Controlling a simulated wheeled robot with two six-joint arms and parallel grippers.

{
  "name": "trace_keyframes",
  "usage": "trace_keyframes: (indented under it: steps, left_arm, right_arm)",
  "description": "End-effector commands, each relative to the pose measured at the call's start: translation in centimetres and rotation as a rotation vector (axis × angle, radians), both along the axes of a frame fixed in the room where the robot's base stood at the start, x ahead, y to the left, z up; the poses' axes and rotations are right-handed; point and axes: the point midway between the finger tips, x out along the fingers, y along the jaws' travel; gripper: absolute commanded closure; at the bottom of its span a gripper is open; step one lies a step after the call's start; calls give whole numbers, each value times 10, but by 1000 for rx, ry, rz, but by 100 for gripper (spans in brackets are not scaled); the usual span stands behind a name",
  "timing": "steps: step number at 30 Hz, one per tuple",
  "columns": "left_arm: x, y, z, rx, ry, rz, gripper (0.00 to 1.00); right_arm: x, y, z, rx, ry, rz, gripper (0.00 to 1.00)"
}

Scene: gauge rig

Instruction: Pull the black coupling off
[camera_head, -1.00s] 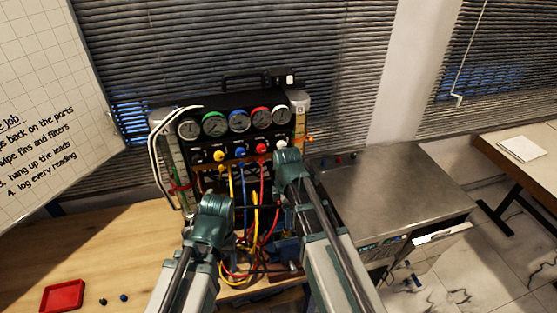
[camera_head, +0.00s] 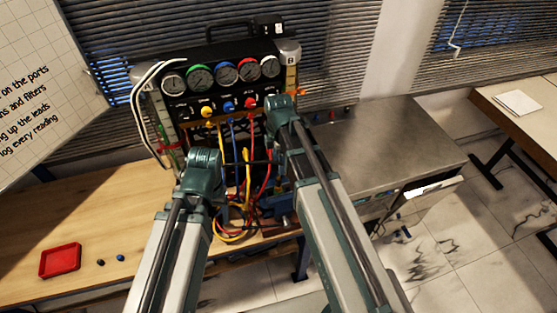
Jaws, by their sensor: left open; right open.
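The gauge rig (camera_head: 225,92) stands on the bench with a row of round gauges. Below them a yellow coupling (camera_head: 208,112), a blue coupling (camera_head: 229,106) and a red coupling (camera_head: 250,102) sit on the panel. A dark spot left of the yellow one may be the black coupling, but it is too small to be sure. My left gripper (camera_head: 213,162) is in front of the panel's lower left, below the couplings. My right gripper (camera_head: 270,112) is close to the panel's right end, covering part of it. Both are open; their fingertips are largely hidden, and no held object shows.
Yellow, blue and red hoses (camera_head: 243,190) hang in front of the rig, between my arms. White leads (camera_head: 140,110) hang at its left. A red tray (camera_head: 60,260) and two small dark caps lie on the bench at left. A metal cabinet (camera_head: 385,145) stands at right.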

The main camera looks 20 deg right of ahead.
Motion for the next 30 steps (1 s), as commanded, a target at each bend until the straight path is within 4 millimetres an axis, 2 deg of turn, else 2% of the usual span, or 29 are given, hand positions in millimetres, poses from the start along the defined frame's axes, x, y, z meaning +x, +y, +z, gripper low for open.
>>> trace_keyframes:
  steps: [1, 16, 21, 30]
  left_arm:
    - [0, 0, -16, 0, -1, 1, 31]
    - [1, 0, -85, 0, -2, -2, 31]
    - [1, 0, -96, 1, -2, -6, 31]
    - [1, 0, -96, 1, -2, -7, 31]
  right_arm:
    - [0, 0, -16, 0, 0, 0, 35]
    - [0, 0, -85, 0, 0, 0, 35]
    - [0, 0, -96, 0, 0, 0, 35]
    - [0, 0, -96, 0, 0, 0, 35]
